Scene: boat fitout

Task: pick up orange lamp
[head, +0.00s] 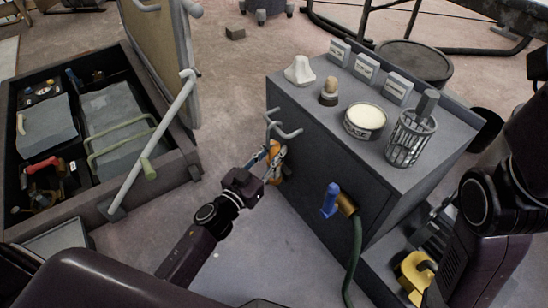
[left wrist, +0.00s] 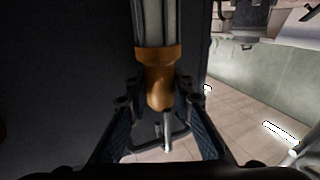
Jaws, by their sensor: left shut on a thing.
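The orange lamp (head: 276,165) is beside the side face of the grey cabinet, just below a grey metal hook (head: 284,131). In the left wrist view the lamp (left wrist: 160,85) has an orange body with a grey ribbed part above it. My left gripper (head: 271,157) is shut on the orange body. Its two fingers (left wrist: 160,118) stand on either side of the lamp in the wrist view. A thin metal hook shape (left wrist: 166,132) shows at the lamp's end. I cannot tell whether the lamp still touches the hook. My right gripper is not in view.
The cabinet top (head: 310,97) carries labelled boxes (head: 366,68), a round tin (head: 365,121) and a wire cage (head: 409,139). A blue-handled hose nozzle (head: 331,199) is on the cabinet's side. An open tool chest (head: 188,160) stands left. Floor between is clear.

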